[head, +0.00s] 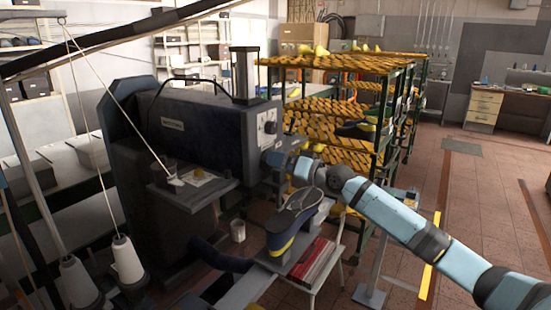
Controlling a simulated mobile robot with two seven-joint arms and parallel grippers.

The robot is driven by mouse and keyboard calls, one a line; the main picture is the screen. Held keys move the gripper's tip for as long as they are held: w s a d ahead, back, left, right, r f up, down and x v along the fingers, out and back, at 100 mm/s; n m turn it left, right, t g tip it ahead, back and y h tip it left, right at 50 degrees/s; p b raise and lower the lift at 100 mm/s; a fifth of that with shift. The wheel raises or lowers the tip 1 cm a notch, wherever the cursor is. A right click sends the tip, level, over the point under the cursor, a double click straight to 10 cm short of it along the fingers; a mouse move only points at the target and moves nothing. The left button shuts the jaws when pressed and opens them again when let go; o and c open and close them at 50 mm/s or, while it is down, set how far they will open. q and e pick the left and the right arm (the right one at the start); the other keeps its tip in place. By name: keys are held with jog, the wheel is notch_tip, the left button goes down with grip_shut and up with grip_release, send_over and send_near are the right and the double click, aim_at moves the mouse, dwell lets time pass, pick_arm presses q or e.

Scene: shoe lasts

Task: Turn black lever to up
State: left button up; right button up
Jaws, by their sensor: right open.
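The dark sewing-type machine (205,125) stands left of centre. A light control plate (263,134) sits on its right end face. A small dark spot on that plate, perhaps the black lever (270,127), is too small for me to tell its position. My right arm comes in from the right. My right gripper (273,159) is close to the machine's end, just below the plate, with its jaws open. I cannot tell whether it touches anything. My left gripper is not in view.
A dark shoe form (292,224) is below the gripper, above a stool with red items (316,262). Thread cones (127,260) stand at the lower left. The tiled floor (490,190) at right is open.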

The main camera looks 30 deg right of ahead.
jog(key=shift+x, duration=1.35)
jog(key=c, duration=0.9)
jog(key=shift+c, duration=0.2)
